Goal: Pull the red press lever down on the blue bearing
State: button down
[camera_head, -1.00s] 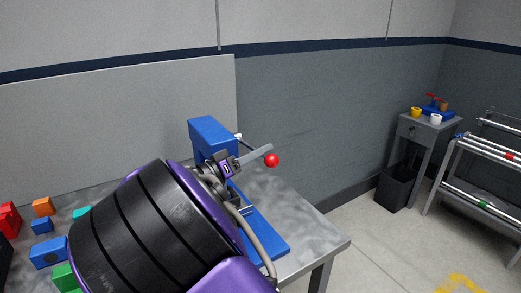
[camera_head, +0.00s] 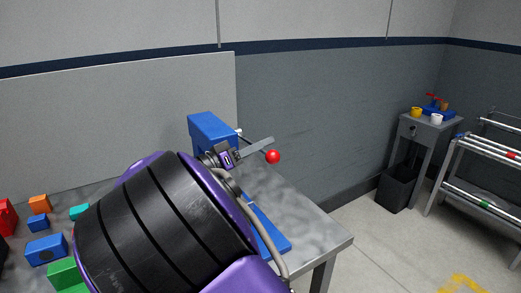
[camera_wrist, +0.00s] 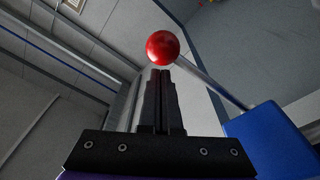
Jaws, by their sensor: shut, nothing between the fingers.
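The blue press (camera_head: 211,125) stands on the grey table, with its blue base (camera_head: 268,235) partly behind my arm. A thin metal lever with a red ball knob (camera_head: 273,157) sticks out to the right from its upper part. My gripper (camera_head: 271,142) is shut and empty, with its fingertips close to the lever, just above the knob in the head view. In the wrist view the red knob (camera_wrist: 162,47) sits just past my closed fingertips (camera_wrist: 160,72). The lever rod runs down right to the blue body (camera_wrist: 270,143). I cannot tell whether fingers and lever touch.
Coloured blocks lie at the table's left, among them a blue block (camera_head: 46,249) and a green block (camera_head: 66,273). A grey side stand (camera_head: 417,131), a black bin (camera_head: 397,188) and a metal rack (camera_head: 480,170) stand at the right. The floor between is clear.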

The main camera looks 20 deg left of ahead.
jog(key=s+a+r, duration=0.1)
jog(key=s+a, duration=0.5)
jog(key=shift+s+a, duration=0.3)
jog(key=shift+s, duration=0.1)
